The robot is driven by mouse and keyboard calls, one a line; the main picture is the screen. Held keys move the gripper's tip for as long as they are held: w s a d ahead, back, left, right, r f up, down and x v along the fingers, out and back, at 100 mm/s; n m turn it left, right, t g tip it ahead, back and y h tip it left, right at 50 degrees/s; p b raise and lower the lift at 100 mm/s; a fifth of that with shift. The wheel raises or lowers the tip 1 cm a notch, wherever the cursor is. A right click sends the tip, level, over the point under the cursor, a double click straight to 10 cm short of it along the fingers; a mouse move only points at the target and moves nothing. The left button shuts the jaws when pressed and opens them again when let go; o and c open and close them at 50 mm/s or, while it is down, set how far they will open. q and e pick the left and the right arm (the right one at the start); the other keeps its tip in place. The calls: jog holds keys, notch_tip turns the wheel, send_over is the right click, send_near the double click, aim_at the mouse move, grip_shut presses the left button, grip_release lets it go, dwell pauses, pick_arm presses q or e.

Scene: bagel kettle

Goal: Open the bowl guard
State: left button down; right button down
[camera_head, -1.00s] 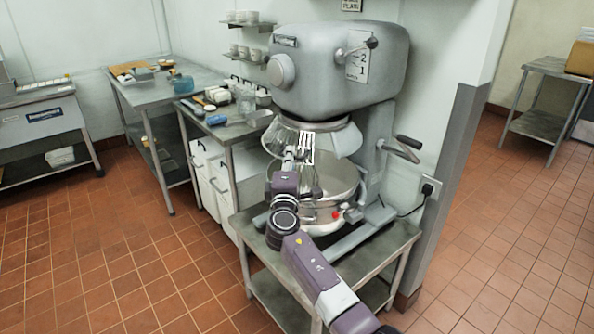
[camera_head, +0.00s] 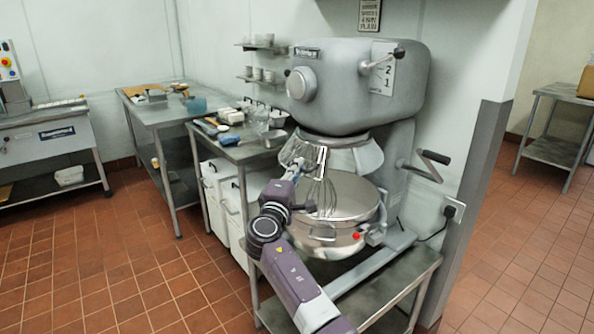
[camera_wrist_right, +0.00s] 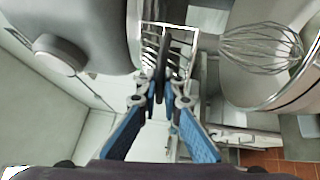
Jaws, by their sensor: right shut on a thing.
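The bowl guard (camera_head: 368,156) is a pale flared skirt under the head of the grey mixer (camera_head: 350,90). Its left part (camera_head: 296,150) is partly behind my gripper. My right gripper (camera_head: 298,172) is at the guard's front left, above the bowl rim. In the wrist view its blue-padded fingers (camera_wrist_right: 161,88) close on a dark upright bar by a white-edged barred piece, which I take as part of the guard. The wire whisk (camera_head: 319,196) hangs over the steel bowl (camera_head: 352,198); both also show in the wrist view. My left gripper is not in view.
The mixer stands on a low steel table (camera_head: 388,292). A side table (camera_head: 243,150) with containers is close on the left, over white bins (camera_head: 222,190). A crank handle (camera_head: 432,158) sticks out at the right, near the wall edge. The tiled floor at left is clear.

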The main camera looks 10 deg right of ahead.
jog(key=c, duration=2.3)
grip_release()
jog(key=shift+c, duration=0.2)
jog(key=v, duration=0.7)
jog(key=shift+s+a, duration=0.15)
jog(key=shift+s, duration=0.05)
jog(key=shift+c, duration=0.2)
